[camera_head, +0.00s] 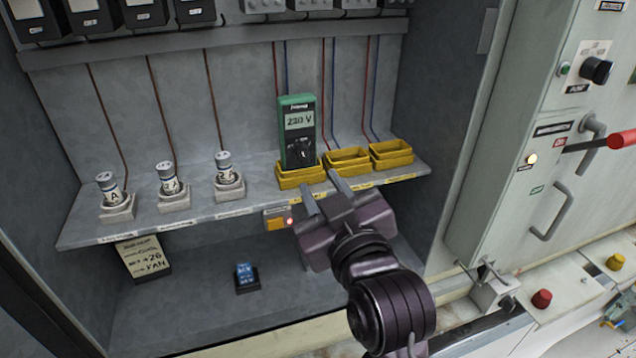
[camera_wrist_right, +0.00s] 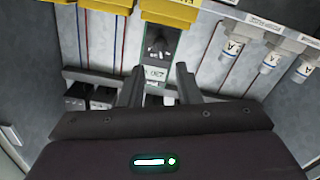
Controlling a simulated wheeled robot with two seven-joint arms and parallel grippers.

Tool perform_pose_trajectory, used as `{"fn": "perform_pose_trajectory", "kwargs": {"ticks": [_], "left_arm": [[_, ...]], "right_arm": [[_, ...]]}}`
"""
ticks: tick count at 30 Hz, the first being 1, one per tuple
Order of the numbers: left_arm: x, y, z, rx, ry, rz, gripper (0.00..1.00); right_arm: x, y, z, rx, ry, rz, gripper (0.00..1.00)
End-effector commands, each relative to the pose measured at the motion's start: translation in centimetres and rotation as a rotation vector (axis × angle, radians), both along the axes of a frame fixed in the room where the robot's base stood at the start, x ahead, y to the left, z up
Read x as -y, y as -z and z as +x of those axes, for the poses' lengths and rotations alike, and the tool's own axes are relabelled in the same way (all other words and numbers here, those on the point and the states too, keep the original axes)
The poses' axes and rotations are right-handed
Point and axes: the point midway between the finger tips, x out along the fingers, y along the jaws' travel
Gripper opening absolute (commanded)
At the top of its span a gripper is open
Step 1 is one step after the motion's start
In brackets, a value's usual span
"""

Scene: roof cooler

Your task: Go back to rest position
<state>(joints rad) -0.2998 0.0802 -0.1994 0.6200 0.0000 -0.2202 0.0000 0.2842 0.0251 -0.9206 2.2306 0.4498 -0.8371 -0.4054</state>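My right gripper (camera_head: 325,192) is in front of the shelf in the head view, its two fingers spread apart with nothing between them. In the right wrist view its fingers (camera_wrist_right: 157,82) are also apart and empty. My left gripper is not in view.
The shelf (camera_head: 245,208) carries several fuses in sockets, such as the one marked A (camera_head: 108,187), and two empty yellow holders (camera_head: 347,160). A handwritten sign (camera_head: 143,257) and a small blue item (camera_head: 244,273) are below. A cabinet with a red-handled lever (camera_head: 620,139) stands at right.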

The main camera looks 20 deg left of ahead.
Motion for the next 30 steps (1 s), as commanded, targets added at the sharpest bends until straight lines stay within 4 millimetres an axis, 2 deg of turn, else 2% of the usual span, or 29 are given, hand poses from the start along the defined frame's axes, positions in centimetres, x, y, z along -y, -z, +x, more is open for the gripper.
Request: {"fn": "perform_pose_trajectory", "kwargs": {"ticks": [8,11,14,17,19,21,24,30], "left_arm": [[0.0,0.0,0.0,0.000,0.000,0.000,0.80],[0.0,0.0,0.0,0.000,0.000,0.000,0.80],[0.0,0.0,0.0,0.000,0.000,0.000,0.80],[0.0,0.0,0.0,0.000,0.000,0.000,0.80],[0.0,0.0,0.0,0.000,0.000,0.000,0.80],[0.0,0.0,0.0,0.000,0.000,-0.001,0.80],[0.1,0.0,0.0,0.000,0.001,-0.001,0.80],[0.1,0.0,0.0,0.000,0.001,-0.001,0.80]], "right_arm": [[0.1,0.1,0.0,-0.006,0.002,-0.001,0.30],[1.3,1.7,0.5,-0.066,0.019,-0.002,0.30],[4.2,5.5,1.2,-0.211,0.066,-0.007,0.30],[8.7,11.1,1.1,-0.417,0.139,-0.024,0.30],[12.1,15.2,0.2,-0.566,0.199,-0.042,0.30],[15.4,18.8,-1.2,-0.702,0.259,-0.066,0.30],[19.3,22.8,-3.7,-0.859,0.336,-0.100,0.30],[25.0,27.5,-8.5,-1.078,0.460,-0.166,0.30]]}}
